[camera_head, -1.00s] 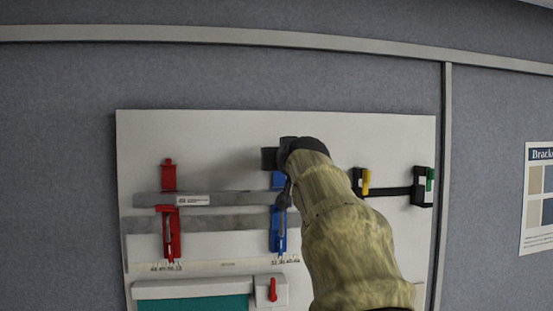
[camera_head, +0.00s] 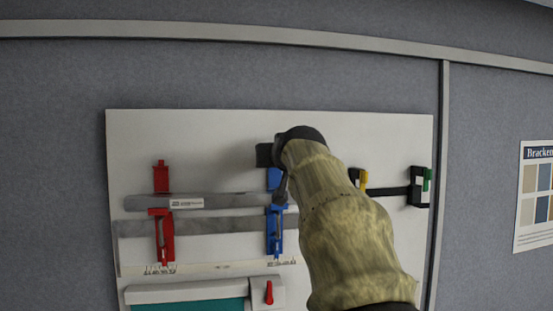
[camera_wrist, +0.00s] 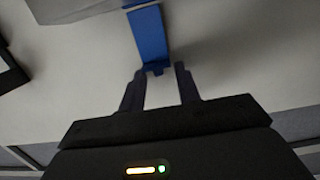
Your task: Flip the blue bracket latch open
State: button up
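The blue bracket shows in the head view as an upper blue part (camera_head: 274,178) and a lower slotted part (camera_head: 275,232), with grey bars crossing between. In the wrist view the blue bracket (camera_wrist: 149,36) is a blue strip ending between my fingertips (camera_wrist: 158,74). The two dark fingers are apart, one to each side of that end. I cannot tell whether either finger touches it.
A red bracket (camera_head: 162,236) is at the left on the white board (camera_head: 215,130). Black clips with yellow (camera_head: 362,179) and green (camera_head: 427,180) parts are at the right. A white box with a red lever (camera_head: 268,292) is below. My arm covers the board's middle right.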

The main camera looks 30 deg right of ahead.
jog(key=shift+s, duration=0.1)
jog(key=b+v, duration=0.8)
jog(key=v, duration=0.9)
jog(key=shift+r, duration=0.15)
jog(key=shift+s, duration=0.1)
jog(key=w+a+f+n+g+y+b, duration=0.15)
jog(key=w+f, duration=0.25)
jog(key=f, duration=0.9)
jog(key=w+a+f+g+y+b, duration=0.1)
jog(key=w+a+f+g+b, duration=0.15)
jog(key=f, duration=1.05)
jog(key=w+a+f+n+g+y+b, duration=0.1)
jog(key=w+a+f+g, duration=0.2)
jog(key=f, duration=1)
jog(key=s+a+f+g+b, duration=0.1)
jog(key=s+f, duration=0.4)
jog(key=f, duration=0.6)
jog(key=s+a+f+g+b, duration=0.1)
jog(key=s+a+f+g, duration=0.2)
jog(key=f, duration=0.9)
jog(key=s+a+f+g+y+b, duration=0.1)
jog(key=s+a+f+g+b, duration=0.1)
jog(key=s+f, duration=0.5)
notch_tip(320, 180, down, 4)
jog(key=shift+s+f+n, duration=0.15)
jog(key=shift+s+n, duration=0.2)
